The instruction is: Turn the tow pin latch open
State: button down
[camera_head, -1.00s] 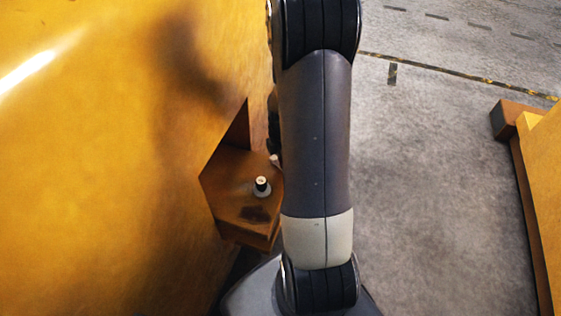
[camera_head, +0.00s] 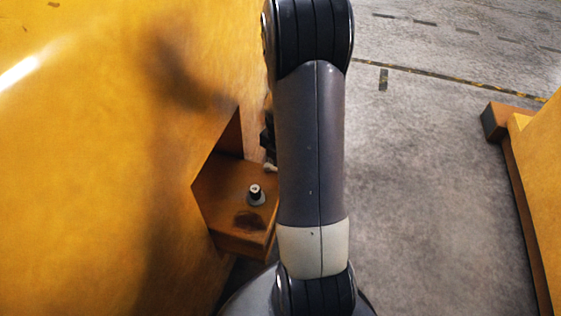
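A rusty orange-brown bracket (camera_head: 217,192) juts from the side of a big yellow casting (camera_head: 90,190). A short upright pin (camera_head: 256,192) with a pale top and a grey collar stands on the bracket; it looks like the tow pin. A small pale knob-like end (camera_head: 270,167) shows behind it, beside my arm; I cannot tell if it is the latch handle. A dark part above that knob may belong to my gripper. My arm hangs across the middle and hides the bracket's right side. My gripper's fingers cannot be made out, nor any contact.
The yellow casting fills the left side, close to my arm. Another yellow casting (camera_head: 543,180) with a brown edge stands at the right. Bare grey concrete floor (camera_head: 425,190) lies between, with a yellow-black line (camera_head: 450,78) farther back.

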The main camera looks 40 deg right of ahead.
dwell(0.3)
jog(key=c, duration=1.3)
grip_release()
notch_tip(320, 180, up, 11)
jog(key=p, duration=0.1)
jog(key=shift+f, duration=0.15)
notch_tip(320, 180, down, 11)
jog(key=shift+r+b, duration=0.1)
jog(key=shift+b, duration=0.4)
jog(key=shift+r, duration=0.1)
